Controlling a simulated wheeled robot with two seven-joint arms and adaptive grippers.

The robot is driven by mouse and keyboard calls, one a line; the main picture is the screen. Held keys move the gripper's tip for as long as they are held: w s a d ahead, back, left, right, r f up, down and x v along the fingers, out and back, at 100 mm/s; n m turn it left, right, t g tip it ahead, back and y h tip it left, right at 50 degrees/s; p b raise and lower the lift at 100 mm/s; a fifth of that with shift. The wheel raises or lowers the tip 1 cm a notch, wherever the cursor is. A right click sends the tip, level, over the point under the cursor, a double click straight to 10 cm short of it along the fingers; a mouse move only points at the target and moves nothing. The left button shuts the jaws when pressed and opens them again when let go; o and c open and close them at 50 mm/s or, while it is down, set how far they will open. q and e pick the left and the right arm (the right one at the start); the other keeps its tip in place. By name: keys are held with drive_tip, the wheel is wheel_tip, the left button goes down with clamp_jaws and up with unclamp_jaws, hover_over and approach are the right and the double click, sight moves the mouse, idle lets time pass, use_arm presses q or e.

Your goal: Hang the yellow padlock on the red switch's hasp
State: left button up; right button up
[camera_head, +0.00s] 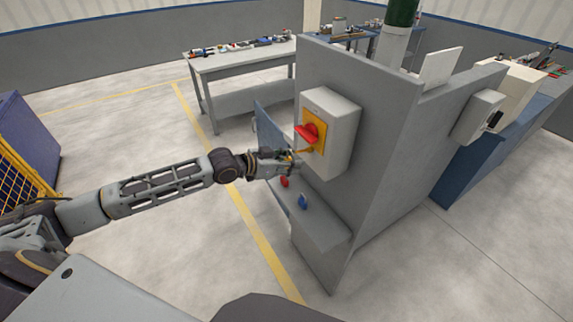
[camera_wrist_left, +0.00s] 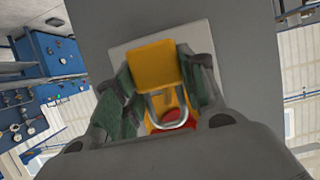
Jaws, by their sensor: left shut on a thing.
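The red switch (camera_head: 307,133) sits on a yellow plate (camera_head: 317,108) on a light grey box on the cabinet's side. My left gripper (camera_head: 286,162) is just below and left of the switch, shut on the yellow padlock. In the left wrist view the padlock's yellow body (camera_wrist_left: 155,66) lies between the two fingers of my gripper (camera_wrist_left: 160,80). Its silver shackle (camera_wrist_left: 168,106) points toward the red switch (camera_wrist_left: 174,118) and overlaps it in this view. I cannot tell whether the shackle touches the hasp, which I cannot make out. My right gripper is out of view.
A red padlock (camera_head: 284,182) and a blue padlock (camera_head: 302,202) are at the grey shelf (camera_head: 325,232) below the switch box (camera_head: 343,122). The tall grey cabinet (camera_head: 385,150) stands right behind the box. A workbench (camera_head: 240,60) with tools stands further back. Floor left of the cabinet is open.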

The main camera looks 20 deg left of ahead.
sight(311, 158)
use_arm(q)
drive_tip(key=shift+w+d+f+b, duration=0.1)
drive_tip(key=shift+w+d+b, duration=0.3)
drive_tip(key=shift+w+d, duration=0.35)
drive_tip(key=shift+w+d+f+b, duration=0.1)
drive_tip(key=shift+w+d+b, duration=0.35)
drive_tip(key=shift+w, duration=0.35)
drive_tip(key=shift+w+d+f, duration=0.25)
drive_tip(key=shift+w+d, duration=0.1)
drive_tip(key=shift+w, duration=0.1)
drive_tip(key=shift+p, duration=0.45)
drive_tip(key=o, duration=1.1)
drive_tip(key=shift+w+d+f, duration=0.1)
drive_tip(key=shift+w+d, duration=0.05)
drive_tip(key=shift+s+a, duration=0.2)
